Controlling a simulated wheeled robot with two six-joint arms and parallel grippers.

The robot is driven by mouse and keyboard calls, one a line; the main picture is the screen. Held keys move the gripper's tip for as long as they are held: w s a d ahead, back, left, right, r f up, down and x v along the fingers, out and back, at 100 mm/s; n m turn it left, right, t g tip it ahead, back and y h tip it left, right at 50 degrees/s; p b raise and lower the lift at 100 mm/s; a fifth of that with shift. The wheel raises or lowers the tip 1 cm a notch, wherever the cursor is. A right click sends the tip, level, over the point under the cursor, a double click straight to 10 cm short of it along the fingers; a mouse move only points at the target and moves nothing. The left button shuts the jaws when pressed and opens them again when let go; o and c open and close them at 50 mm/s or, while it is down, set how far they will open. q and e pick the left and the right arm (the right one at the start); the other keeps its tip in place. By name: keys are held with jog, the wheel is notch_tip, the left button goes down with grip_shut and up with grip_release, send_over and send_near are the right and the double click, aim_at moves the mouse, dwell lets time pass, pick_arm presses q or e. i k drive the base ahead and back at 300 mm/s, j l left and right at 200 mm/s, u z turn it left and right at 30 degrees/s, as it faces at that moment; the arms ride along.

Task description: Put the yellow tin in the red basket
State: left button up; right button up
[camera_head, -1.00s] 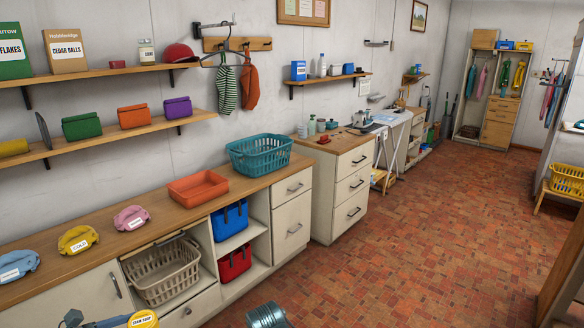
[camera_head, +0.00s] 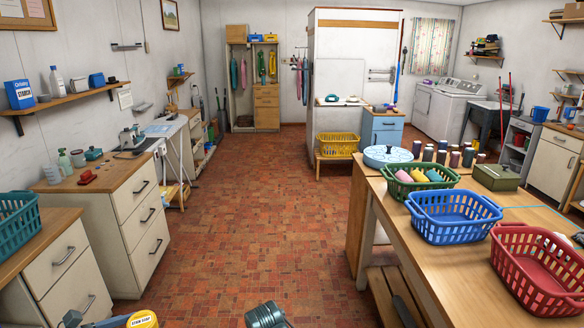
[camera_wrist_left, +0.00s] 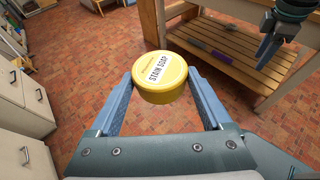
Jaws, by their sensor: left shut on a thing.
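The yellow tin (camera_wrist_left: 160,78), a round tin with a white "STAIN SOAP" label, is between the fingers of my left gripper (camera_wrist_left: 160,92), which is shut on it. In the head view the tin (camera_head: 143,319) shows at the bottom edge, left of centre. The red basket (camera_head: 522,287) stands on the wooden table at the far right, well away from the tin. Part of its right side is cut off by the picture edge. My right gripper (camera_wrist_left: 266,50) shows at the upper right of the left wrist view; its finger gap is unclear.
A blue basket (camera_head: 452,226) and a green basket (camera_head: 401,190) with colourful items stand beside the red one on the table (camera_head: 420,262). A slatted lower shelf (camera_wrist_left: 235,50) is under the table. Brick floor (camera_head: 250,230) lies open between the table and the left drawers (camera_head: 130,225).

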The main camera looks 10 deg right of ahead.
aim_at(548, 283)
jog(key=i+z, duration=0.3)
jog(key=i, duration=0.65)
jog(key=i+u, duration=0.5)
jog(key=u, duration=0.7)
jog(key=l+u, duration=0.15)
jog(key=u, duration=0.65)
jog(key=i+l+u, duration=0.1)
jog(key=u, duration=0.75)
jog(key=l+u, duration=0.3)
jog(key=u, duration=0.5)
jog(key=k+l+u, duration=0.1)
jog(key=u, duration=0.75)
jog(key=k+l+u, duration=0.1)
jog(key=u, duration=0.7)
jog(key=k+l+u, duration=0.15)
jog(key=u, duration=0.7)
jog(key=k+u, duration=0.15)
jog(key=u, duration=0.65)
jog(key=k+j+u, duration=0.1)
jog(key=u, duration=0.25)
jog(key=j+u, duration=0.1)
jog(key=u, duration=0.2)
jog(key=k+j+u, duration=0.1)
jog(key=u, duration=0.25)
